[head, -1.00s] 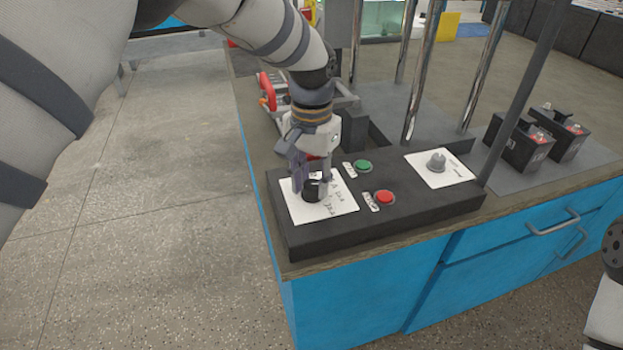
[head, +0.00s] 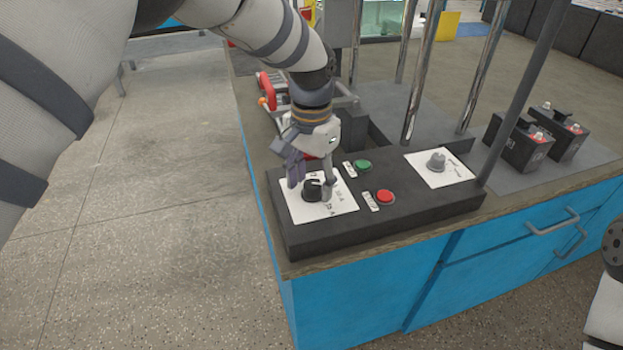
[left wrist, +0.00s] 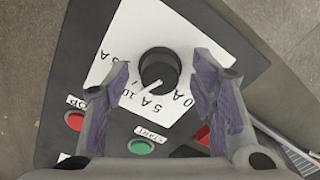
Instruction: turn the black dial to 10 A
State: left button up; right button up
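The black dial (head: 312,189) sits on a white label plate (head: 341,206) at the left end of a dark control panel. In the left wrist view the dial (left wrist: 159,67) has a pale pointer aimed down-left, near a printed "10" and "5 A"; the labels are partly covered. My left gripper (head: 310,187) is above the dial, pointing down. In the left wrist view the fingers of my left gripper (left wrist: 161,70) are spread to either side of the dial, with gaps between. My right gripper is out of view.
A green button (head: 363,166), a red button (head: 385,197) and a grey knob (head: 436,162) on another white plate share the panel. Metal posts (head: 480,75) rise behind it. Black batteries (head: 519,143) stand at the right.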

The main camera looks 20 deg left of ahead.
aim_at(311, 185)
pick_arm(q)
notch_tip(311, 185, up, 12)
dwell(0.5)
